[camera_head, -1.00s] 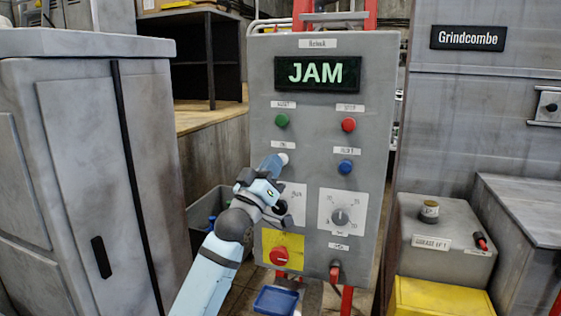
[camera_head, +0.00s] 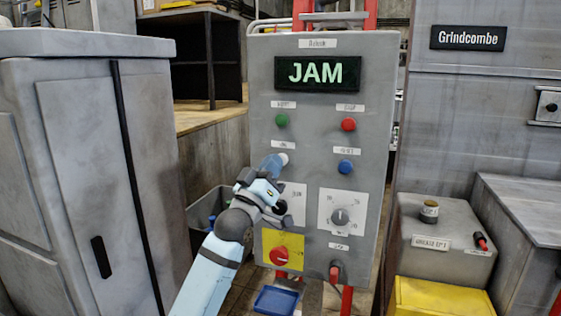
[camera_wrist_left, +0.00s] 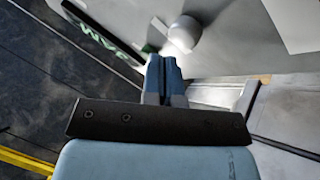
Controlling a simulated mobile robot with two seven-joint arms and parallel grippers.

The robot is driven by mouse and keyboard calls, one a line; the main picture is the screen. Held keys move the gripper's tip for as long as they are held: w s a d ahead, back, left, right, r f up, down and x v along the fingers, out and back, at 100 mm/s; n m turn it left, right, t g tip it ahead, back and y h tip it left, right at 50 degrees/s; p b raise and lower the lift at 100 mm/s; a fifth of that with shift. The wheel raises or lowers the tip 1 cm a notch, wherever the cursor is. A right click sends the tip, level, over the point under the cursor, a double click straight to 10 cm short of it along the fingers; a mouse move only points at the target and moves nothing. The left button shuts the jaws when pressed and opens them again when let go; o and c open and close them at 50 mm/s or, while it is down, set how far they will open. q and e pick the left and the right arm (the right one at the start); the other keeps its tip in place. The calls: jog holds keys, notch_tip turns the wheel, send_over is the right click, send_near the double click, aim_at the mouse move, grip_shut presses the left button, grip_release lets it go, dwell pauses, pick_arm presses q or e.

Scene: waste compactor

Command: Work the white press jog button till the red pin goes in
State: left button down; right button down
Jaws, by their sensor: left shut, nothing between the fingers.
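The white jog button (camera_head: 283,158) sits on the grey control panel (camera_head: 378,110), left of the blue button. In the left wrist view the white button (camera_wrist_left: 184,33) stands just beyond the fingertips. My left gripper (camera_head: 276,162) is shut and empty, its tips right at the button; I cannot tell whether they touch it. The closed blue fingers also show in the left wrist view (camera_wrist_left: 164,76). I cannot make out for sure which thing is the red pin. My right gripper is not in view.
The panel display (camera_head: 318,73) reads JAM. Near the white button are a green button (camera_head: 281,120), a red button (camera_head: 348,125) and a blue button (camera_head: 345,167). A dial (camera_head: 340,217) and a red knob (camera_head: 279,256) sit lower. A grey cabinet (camera_head: 85,170) stands left.

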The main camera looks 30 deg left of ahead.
pick_arm(q)
jog(key=shift+w, duration=0.15)
dwell(0.7)
jog(key=shift+w+a, duration=0.1)
jog(key=shift+w, duration=0.2)
jog(key=shift+w+a, duration=0.15)
jog(key=shift+w, duration=0.3)
dwell(0.7)
jog(key=shift+s, duration=0.1)
dwell(1.9)
jog(key=shift+s+d+p, duration=0.25)
jog(key=shift+s+p, duration=0.15)
jog(key=shift+s, duration=0.4)
jog(key=s, duration=0.2)
jog(key=s+d+p, duration=0.1)
jog(key=s, duration=0.1)
jog(key=shift+s, duration=0.4)
